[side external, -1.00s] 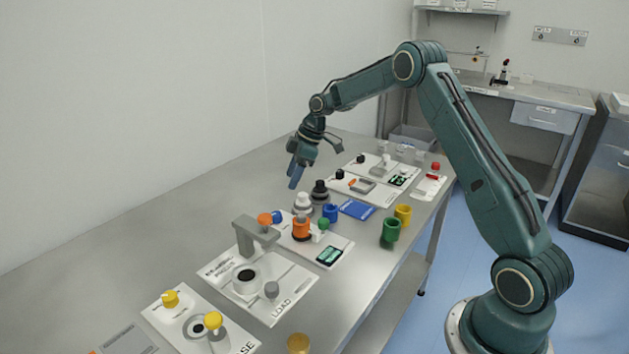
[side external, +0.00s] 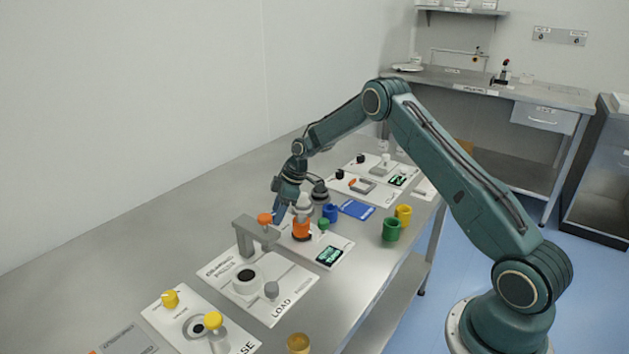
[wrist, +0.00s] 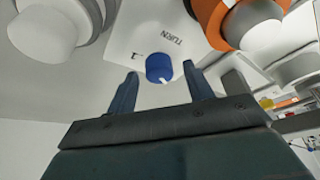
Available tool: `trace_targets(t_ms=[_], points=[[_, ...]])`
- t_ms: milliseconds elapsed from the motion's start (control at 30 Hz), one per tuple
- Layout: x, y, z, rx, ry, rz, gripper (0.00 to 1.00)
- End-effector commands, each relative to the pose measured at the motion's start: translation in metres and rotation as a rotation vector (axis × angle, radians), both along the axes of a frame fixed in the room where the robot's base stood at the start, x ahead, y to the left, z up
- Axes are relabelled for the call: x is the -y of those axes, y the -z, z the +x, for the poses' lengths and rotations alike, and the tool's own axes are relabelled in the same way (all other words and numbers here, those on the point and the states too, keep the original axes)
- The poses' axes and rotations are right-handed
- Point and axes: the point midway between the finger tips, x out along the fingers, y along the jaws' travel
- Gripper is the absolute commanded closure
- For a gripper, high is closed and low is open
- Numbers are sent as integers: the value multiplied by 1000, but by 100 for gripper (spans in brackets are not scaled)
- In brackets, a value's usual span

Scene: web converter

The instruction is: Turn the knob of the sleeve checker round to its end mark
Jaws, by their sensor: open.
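In the wrist view a blue knob (wrist: 159,66) with a white pointer mark stands on a white plate (wrist: 130,40) beside the printed word TURN. My gripper (wrist: 160,75) is open, with one finger on each side of the knob; I cannot tell whether they touch it. In the side view my gripper (side external: 279,215) is low at the back left of the white checker plate (side external: 343,243), and it hides the blue knob. The plate carries an orange cylinder (side external: 301,229), a green knob (side external: 323,224) and a small screen (side external: 330,256).
White and black stacked pieces (side external: 320,191) stand close behind. Blue (side external: 331,213), green (side external: 391,230) and yellow (side external: 403,214) cups stand to the right.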

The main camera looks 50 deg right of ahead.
Motion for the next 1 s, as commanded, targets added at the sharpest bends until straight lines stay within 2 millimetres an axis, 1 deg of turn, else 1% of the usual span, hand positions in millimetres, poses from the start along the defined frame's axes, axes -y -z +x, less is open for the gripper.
trace_targets(t_ms=[333, 467, 500, 567, 867, 1000], points=[[-1, 2, 1, 1, 0, -1, 48], [-1, 2, 1, 1, 0, -1, 74], [-1, 2, 1, 1, 0, -1, 82], [0, 2, 1, 1, 0, -1, 93], [-1, 2, 0, 0, 20, 0, 93], [-1, 2, 0, 0, 59, -1, 93]])
